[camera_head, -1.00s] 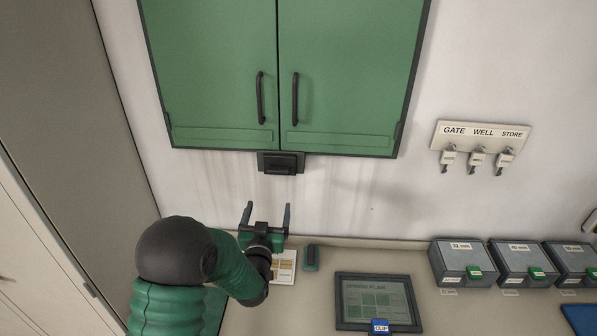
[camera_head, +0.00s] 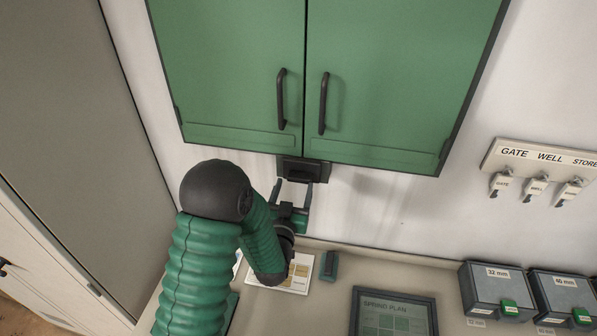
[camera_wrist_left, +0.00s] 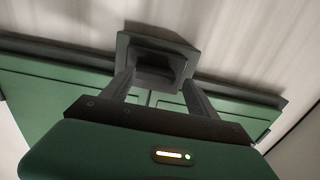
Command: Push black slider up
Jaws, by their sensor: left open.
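The black slider (camera_head: 298,178) sits on a dark plate (camera_head: 318,170) under the lower edge of the green cabinet, on the wall. In the left wrist view the slider (camera_wrist_left: 157,72) shows as a dark block on its plate, between and beyond my fingers. My left gripper (camera_head: 292,189) is open, just below the slider, with its fingers pointing up at it. In the left wrist view the gripper (camera_wrist_left: 158,95) has one finger at each side of the slider; I cannot tell whether they touch it. My right gripper is not in view.
The green cabinet (camera_head: 390,70) with two dark handles fills the wall above. Labelled keys (camera_head: 535,187) hang at the right. Grey boxes (camera_head: 495,290), a framed plan (camera_head: 395,315), a card (camera_head: 300,272) and a small dark green block (camera_head: 330,266) are on the counter.

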